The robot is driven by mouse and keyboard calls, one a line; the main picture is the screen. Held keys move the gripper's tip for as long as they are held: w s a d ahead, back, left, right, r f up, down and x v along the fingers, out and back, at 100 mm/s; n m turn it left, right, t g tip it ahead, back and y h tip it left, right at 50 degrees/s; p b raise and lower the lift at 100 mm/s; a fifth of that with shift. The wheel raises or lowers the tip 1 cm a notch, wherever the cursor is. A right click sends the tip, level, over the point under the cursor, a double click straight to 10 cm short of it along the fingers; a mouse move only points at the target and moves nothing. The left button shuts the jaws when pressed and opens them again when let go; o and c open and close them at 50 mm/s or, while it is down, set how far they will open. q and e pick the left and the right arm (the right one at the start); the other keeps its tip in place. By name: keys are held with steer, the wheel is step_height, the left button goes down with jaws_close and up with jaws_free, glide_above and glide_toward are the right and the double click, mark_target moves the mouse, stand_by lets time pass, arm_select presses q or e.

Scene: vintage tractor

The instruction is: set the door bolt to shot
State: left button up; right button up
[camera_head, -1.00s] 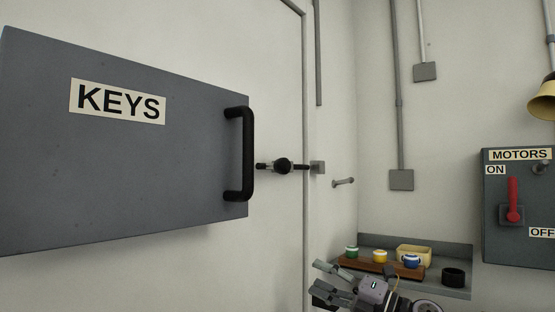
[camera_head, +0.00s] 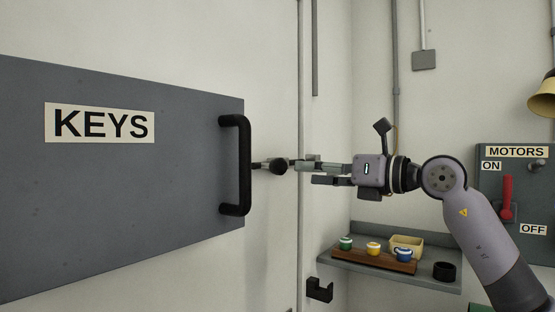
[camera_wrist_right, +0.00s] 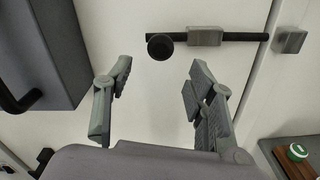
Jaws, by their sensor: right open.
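The door bolt is a dark bar (camera_wrist_right: 240,37) with a round black knob (camera_wrist_right: 160,46), running through a grey guide block (camera_wrist_right: 205,36). A grey keeper block (camera_wrist_right: 290,40) sits past the bar's right end, with a small gap seeming to show between them. In the head view the knob (camera_head: 278,167) is just right of the cabinet handle, and my gripper hides the bar's right part. My right gripper (camera_head: 308,172) is open and points left at the bolt. In the wrist view its spread fingers (camera_wrist_right: 160,72) are below the knob, one to each side, with nothing between them. My left gripper is out of view.
The grey KEYS cabinet (camera_head: 100,200) juts out at the left, its black handle (camera_head: 238,165) close to the knob. A shelf (camera_head: 440,283) with small pots is below my right arm. The MOTORS panel (camera_head: 490,200) with a red lever is at the right.

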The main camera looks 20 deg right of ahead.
mark_target(285, 167)
steer(key=p+x, duration=0.3)
steer(key=x, duration=0.5)
steer(key=shift+r, duration=0.15)
steer(key=shift+w+a+p, duration=0.3)
steer(key=shift+w+a, duration=0.1)
steer(key=shift+w, duration=0.1)
steer(key=shift+c, duration=0.3)
jaws_close()
